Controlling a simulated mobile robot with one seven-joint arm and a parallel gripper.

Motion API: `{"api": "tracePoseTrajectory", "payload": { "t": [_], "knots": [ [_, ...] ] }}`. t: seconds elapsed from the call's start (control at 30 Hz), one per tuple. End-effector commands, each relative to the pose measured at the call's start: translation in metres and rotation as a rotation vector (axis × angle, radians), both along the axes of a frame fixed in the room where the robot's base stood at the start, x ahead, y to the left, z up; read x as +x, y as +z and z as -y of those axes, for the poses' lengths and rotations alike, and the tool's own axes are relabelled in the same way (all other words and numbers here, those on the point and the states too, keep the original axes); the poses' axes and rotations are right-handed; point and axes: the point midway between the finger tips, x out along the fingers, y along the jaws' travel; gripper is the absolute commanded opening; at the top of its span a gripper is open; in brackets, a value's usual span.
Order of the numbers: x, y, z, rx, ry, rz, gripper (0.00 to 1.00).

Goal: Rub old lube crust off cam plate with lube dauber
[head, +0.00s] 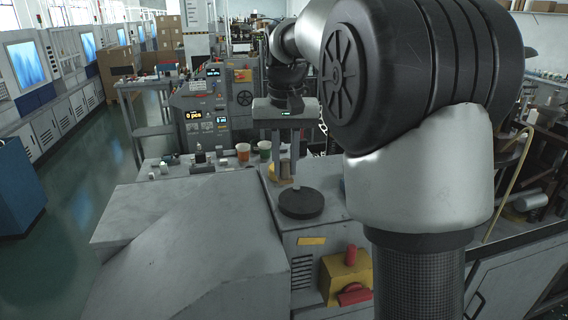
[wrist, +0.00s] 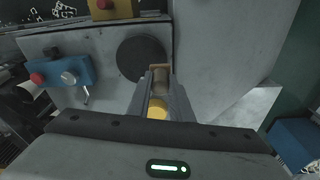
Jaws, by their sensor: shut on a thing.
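My gripper (head: 287,160) points down over the grey machine top, its fingers beside the dark round plate that looks like the cam plate (head: 301,204). In the wrist view my gripper (wrist: 160,75) is shut on a brownish piece (wrist: 161,83) with a yellow part (wrist: 157,108), which I take to be the lube dauber. The fingers hide much of it. The cam plate (wrist: 140,57) lies flat just beyond the fingertips in the wrist view. I cannot tell whether the dauber touches it. No crust is clearly visible on the plate.
A blue box with a red button and a lever (wrist: 66,72) sits beside the plate. A yellow box with red parts (head: 346,276) is on the machine front. Paper cups (head: 243,152) stand on the bench behind. A sloping grey cover (head: 200,240) fills the left foreground.

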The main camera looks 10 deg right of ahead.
Motion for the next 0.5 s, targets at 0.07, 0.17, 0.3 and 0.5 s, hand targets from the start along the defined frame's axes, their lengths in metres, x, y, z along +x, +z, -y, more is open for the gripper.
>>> {"api": "tracePoseTrajectory", "payload": {
  "t": [0.07,0.17,0.3,0.5],
  "knots": [
    [-0.002,0.01,0.001,-0.001,0.0,0.003,0.0],
    [-0.004,0.017,0.001,0.0,0.0,0.002,0.0],
    [-0.006,0.021,0.002,0.0,0.0,0.001,0.0],
    [-0.006,0.021,0.002,0.0,0.0,0.001,0.0]
  ]
}}
